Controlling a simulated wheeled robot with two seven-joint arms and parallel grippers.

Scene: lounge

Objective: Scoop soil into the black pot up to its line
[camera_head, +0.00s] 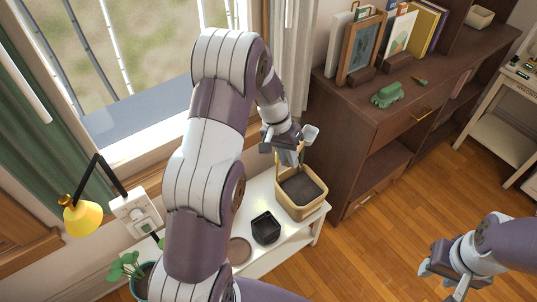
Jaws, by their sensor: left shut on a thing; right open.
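The black pot (265,227) stands upright on a low white table (300,237). Its inside looks dark, and I cannot make out a line or any soil level. A tan square box (302,207) with dark soil (301,188) stands right of the pot. My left gripper (290,150) is above the back of the soil box, shut on a small scoop whose pale head (310,133) shows beside the fingers. I cannot tell whether the scoop holds soil. My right gripper (443,278) is open and empty over the floor at the lower right.
A brown round saucer (238,250) lies left of the pot, partly behind my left arm. A potted plant (130,270) and a yellow lamp (83,217) are at the left. A dark wooden shelf (345,140) stands close behind the table.

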